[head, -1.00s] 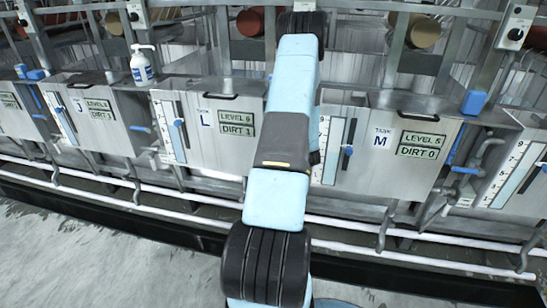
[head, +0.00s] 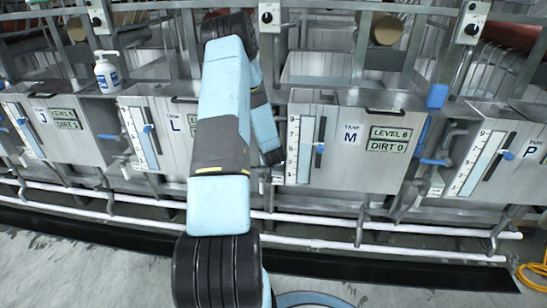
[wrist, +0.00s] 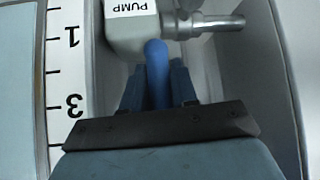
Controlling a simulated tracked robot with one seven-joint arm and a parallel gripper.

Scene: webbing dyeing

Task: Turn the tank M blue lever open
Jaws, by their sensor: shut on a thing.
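In the wrist view a blue lever (wrist: 156,58) stands between the two blue fingers of my gripper (wrist: 158,85), which are shut on it. The lever is at a grey valve body (wrist: 130,28) with a PUMP label. Tank M (head: 350,175) shows in the head view, with its level scale on its left side and a blue slider (head: 320,148) on it. Another blue lever (head: 433,162) is at the pipes right of tank M. In the head view my arm hides my gripper and the held lever. I cannot tell from the wrist view which tank the held lever belongs to.
A numbered level scale (wrist: 67,75) runs close beside my gripper in the wrist view, and a metal pipe (wrist: 220,22) lies beside the valve. Tank L (head: 185,135) is partly behind my arm. White pipes (head: 330,222) run low along the tanks.

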